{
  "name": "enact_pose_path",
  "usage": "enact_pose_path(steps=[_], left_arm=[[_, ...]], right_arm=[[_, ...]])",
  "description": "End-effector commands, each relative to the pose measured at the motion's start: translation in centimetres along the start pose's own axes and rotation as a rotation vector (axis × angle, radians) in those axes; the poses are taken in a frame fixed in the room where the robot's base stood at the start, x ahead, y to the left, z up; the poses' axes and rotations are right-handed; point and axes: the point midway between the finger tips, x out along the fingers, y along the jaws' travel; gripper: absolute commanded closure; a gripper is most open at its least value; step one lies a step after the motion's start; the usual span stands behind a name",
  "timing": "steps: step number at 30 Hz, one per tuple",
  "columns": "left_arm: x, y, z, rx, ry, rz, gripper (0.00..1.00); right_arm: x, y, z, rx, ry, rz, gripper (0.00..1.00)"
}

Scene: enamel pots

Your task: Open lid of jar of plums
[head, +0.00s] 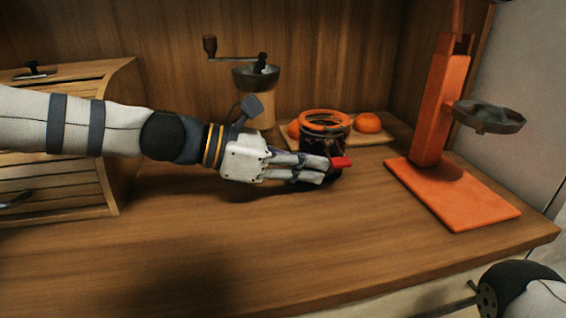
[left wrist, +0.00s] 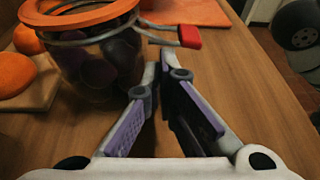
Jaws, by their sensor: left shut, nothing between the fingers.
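The jar of plums (head: 309,141) is a glass clip jar with dark round fruit and an orange ring at its top. It stands upright; it also shows in the left wrist view (left wrist: 98,68), cut off at the top. A wire clasp with a red tab (head: 341,162) sticks out from its side; the tab shows in the left wrist view (left wrist: 190,37). My left gripper (head: 327,170) is shut and empty in front of the jar, its fingertips just below the tab (left wrist: 160,68). I cannot tell whether the fingers touch the clasp. My right gripper is out of view.
Oranges (head: 367,123) lie on a wooden board (head: 378,136) behind the jar. A coffee grinder (head: 256,90) stands behind my left gripper, a wooden bread box (head: 100,185) at left. An orange press stand (head: 450,190) is at right. The front counter (head: 260,235) is clear.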

Motion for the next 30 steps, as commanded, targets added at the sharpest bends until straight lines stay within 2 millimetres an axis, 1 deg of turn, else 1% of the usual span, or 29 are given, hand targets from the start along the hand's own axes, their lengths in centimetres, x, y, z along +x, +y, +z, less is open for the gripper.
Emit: enact_pose_path(steps=[1,3,6,19,30], left_arm=[[-0.8,0.1,2.0,0.014,-0.007,0.009,1.0],[-1.1,0.1,2.9,0.015,-0.007,0.008,1.0],[-1.4,0.0,3.5,0.013,-0.006,0.007,1.0],[-1.5,0.1,3.6,0.007,-0.005,0.005,1.0],[-1.6,0.2,4.4,-0.053,-0.005,-0.016,1.0]], right_arm=[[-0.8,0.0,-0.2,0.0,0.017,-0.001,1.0],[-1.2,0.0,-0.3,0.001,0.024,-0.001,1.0],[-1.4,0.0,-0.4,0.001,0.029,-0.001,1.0],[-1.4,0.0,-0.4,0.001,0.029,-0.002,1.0],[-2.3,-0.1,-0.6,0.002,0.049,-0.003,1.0]])
